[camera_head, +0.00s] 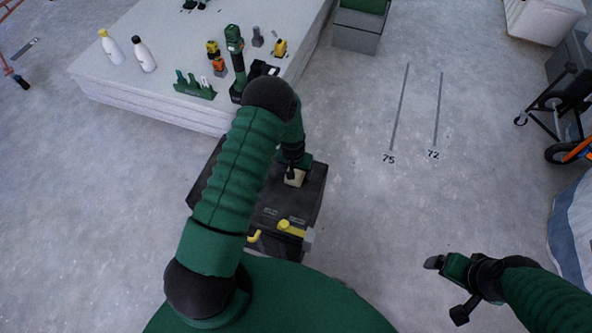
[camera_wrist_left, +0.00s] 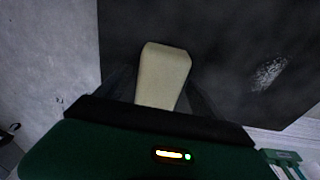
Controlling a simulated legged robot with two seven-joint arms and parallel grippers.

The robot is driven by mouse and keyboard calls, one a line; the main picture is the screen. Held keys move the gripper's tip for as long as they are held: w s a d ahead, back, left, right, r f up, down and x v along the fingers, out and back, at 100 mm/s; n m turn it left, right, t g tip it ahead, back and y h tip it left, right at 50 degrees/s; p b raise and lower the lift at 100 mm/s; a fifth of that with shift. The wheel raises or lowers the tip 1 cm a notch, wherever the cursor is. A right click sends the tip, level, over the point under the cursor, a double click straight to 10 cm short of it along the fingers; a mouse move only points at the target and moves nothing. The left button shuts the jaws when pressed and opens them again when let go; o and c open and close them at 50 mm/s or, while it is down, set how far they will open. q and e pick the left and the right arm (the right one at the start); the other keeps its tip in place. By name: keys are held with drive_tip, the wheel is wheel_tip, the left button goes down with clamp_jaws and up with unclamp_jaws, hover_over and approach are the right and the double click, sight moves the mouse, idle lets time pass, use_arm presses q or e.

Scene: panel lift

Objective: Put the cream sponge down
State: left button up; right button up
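The cream sponge (camera_head: 294,177) is at the end of my left arm, over the dark box top (camera_head: 313,190). In the left wrist view the sponge (camera_wrist_left: 162,76) sits between the dark fingers of my left gripper (camera_wrist_left: 160,95), which appear shut on its sides. In the head view this gripper (camera_head: 292,168) points down and partly hides the sponge. I cannot tell whether the sponge touches the dark surface under it. My right gripper (camera_head: 436,263) is off to the lower right, away from the box; its finger opening cannot be made out.
A stack of pale panels (camera_head: 130,85) lies behind the box. It carries two bottles (camera_head: 143,54), a green rack (camera_head: 195,88) and several tools. Yellow handles (camera_head: 290,228) are at the box's near end. A wheeled frame (camera_head: 565,115) stands far right. The floor between is clear.

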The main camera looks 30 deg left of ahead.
use_arm(q)
drive_tip(key=s+d+r+m+p, duration=0.1)
drive_tip(key=s+d+r+p, duration=0.15)
drive_tip(key=r, duration=0.85)
drive_tip(key=s+d+r+p, duration=0.1)
drive_tip(key=s+d+r, duration=0.15)
drive_tip(key=r, duration=0.85)
drive_tip(key=s+d+r+m, duration=0.1)
drive_tip(key=s+d+r, duration=0.2)
drive_tip(key=s+r, duration=0.1)
drive_tip(key=s+d+r+t, duration=0.1)
drive_tip(key=s+d+r, duration=0.2)
drive_tip(key=s, duration=0.4)
drive_tip(key=shift+d+r+m, duration=0.3)
drive_tip(key=shift+r+m, duration=0.1)
drive_tip(key=shift+r, duration=0.2)
drive_tip(key=w+p+v, duration=0.3)
drive_tip(key=p+v, duration=1.3)
drive_tip(key=p, duration=0.1)
drive_tip(key=shift+w+a+r, duration=0.25)
drive_tip(key=shift+a+r, duration=0.05)
drive_tip(key=shift+r, duration=0.3)
